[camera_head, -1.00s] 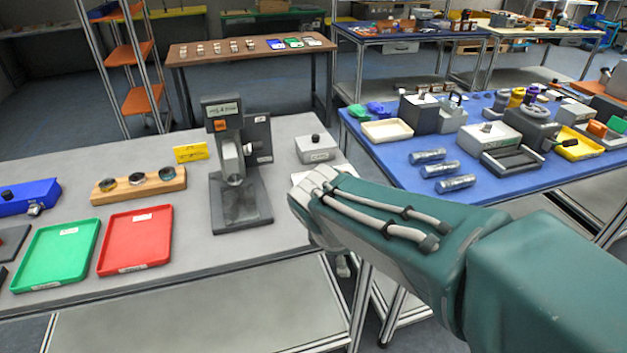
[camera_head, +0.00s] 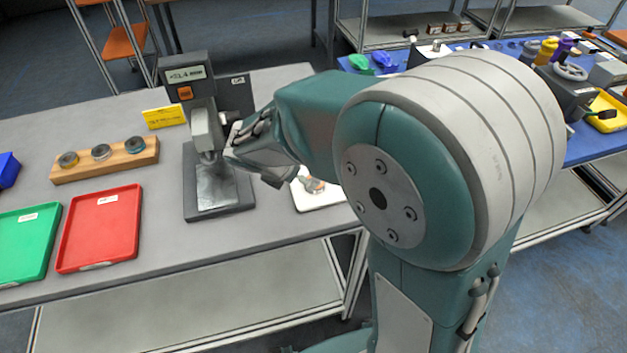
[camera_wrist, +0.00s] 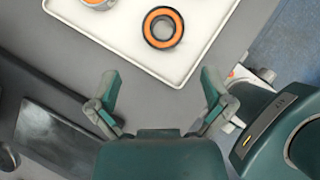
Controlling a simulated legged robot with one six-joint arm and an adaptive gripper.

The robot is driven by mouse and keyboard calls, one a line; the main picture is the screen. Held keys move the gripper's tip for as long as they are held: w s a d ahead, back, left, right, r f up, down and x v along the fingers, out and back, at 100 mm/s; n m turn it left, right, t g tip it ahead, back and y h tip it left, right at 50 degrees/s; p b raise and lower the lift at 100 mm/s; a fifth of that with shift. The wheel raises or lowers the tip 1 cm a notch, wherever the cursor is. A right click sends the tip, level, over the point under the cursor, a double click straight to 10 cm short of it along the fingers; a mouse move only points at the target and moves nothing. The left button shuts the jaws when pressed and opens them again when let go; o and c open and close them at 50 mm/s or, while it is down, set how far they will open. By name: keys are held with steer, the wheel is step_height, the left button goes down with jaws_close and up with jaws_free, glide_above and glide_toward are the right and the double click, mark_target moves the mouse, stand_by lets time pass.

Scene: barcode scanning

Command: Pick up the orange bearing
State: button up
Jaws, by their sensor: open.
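An orange bearing (camera_wrist: 164,42), a ring with an orange face and dark rim, lies flat on a white tray (camera_wrist: 190,68) in the wrist view. A second round part with orange (camera_wrist: 97,3) is cut off at the top edge. My gripper (camera_wrist: 160,88) is open and empty, its two fingers spread below the tray in the wrist view, apart from the bearing. In the head view the tray (camera_head: 320,200) shows at the bench's right end, with round parts on it partly hidden by my arm.
A grey measuring stand (camera_head: 215,190) with a display stands just left of the tray. Further left are a red tray (camera_head: 100,228), a green tray (camera_head: 25,240) and a wooden holder (camera_head: 125,161) with round parts. A blue table (camera_head: 590,148) stands to the right.

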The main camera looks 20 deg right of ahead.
steer(key=shift+x, duration=0.8)
steer(key=x, duration=0.5)
steer(key=shift+s+d+r, duration=0.1)
steer(key=shift+d+r, duration=0.15)
steer(key=shift+d, duration=0.15)
steer(key=shift+f, duration=0.25)
steer(key=shift+a, duration=0.1)
steer(key=shift+c, duration=0.6)
steer(key=c, duration=1)
